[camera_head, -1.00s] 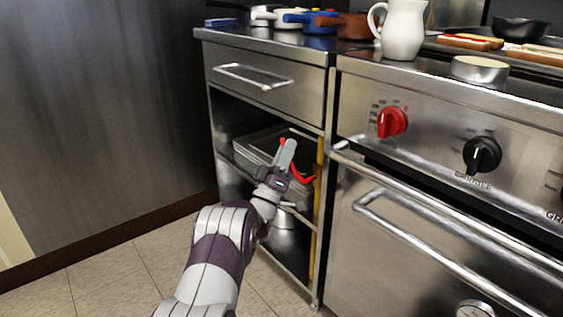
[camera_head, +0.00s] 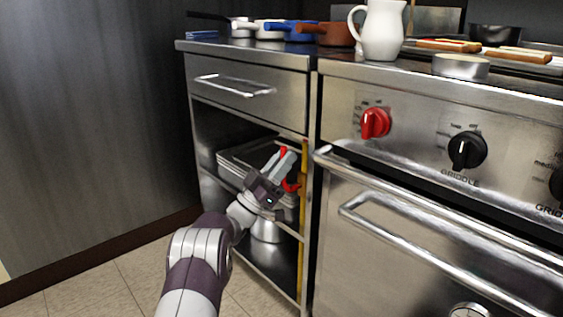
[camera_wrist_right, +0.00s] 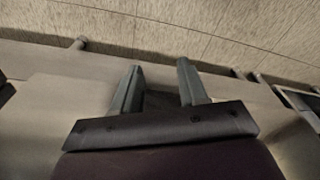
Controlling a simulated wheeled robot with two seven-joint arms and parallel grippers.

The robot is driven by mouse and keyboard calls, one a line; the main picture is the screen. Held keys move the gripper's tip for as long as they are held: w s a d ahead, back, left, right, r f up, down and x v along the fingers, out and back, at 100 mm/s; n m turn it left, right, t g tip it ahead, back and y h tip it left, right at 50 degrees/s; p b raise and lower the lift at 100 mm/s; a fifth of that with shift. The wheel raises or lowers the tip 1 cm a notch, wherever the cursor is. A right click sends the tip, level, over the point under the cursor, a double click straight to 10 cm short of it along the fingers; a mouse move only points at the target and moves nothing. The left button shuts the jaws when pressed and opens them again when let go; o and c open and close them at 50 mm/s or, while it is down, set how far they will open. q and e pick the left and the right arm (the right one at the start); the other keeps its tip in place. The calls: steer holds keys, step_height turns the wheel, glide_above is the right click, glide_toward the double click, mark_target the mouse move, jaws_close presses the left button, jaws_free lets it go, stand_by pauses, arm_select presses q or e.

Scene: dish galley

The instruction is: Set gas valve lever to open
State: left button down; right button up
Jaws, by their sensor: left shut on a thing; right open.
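The gas valve lever (camera_head: 291,186) is red and sits on the yellow gas pipe (camera_head: 304,215) at the right side of the open cabinet. My left gripper (camera_head: 282,160) is at the lever and shut on it. The gripper and its fingers hide part of the lever, so its exact angle is hard to tell. My right gripper (camera_wrist_right: 160,85) shows only in the right wrist view, open, with nothing between its fingers.
Trays (camera_head: 235,160) lie on the cabinet's upper shelf and a metal pot (camera_head: 265,230) stands below. The stove front carries a red knob (camera_head: 375,123), a black knob (camera_head: 467,151) and a long oven handle (camera_head: 430,245). A white pitcher (camera_head: 381,32) stands on top.

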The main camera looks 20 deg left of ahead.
arm_select(q)
steer(key=shift+f, duration=0.15)
steer(key=c, duration=1.1)
jaws_free()
steer(key=shift+c, duration=0.2)
steer(key=shift+s+a+p, duration=0.1)
steer(key=shift+s+p, duration=0.05)
steer(key=shift+p, duration=0.15)
steer(key=p+v, duration=0.3)
steer(key=v, duration=0.9)
steer(key=shift+f+p, duration=0.15)
steer(key=shift+p, duration=0.25)
steer(key=shift+a, duration=0.1)
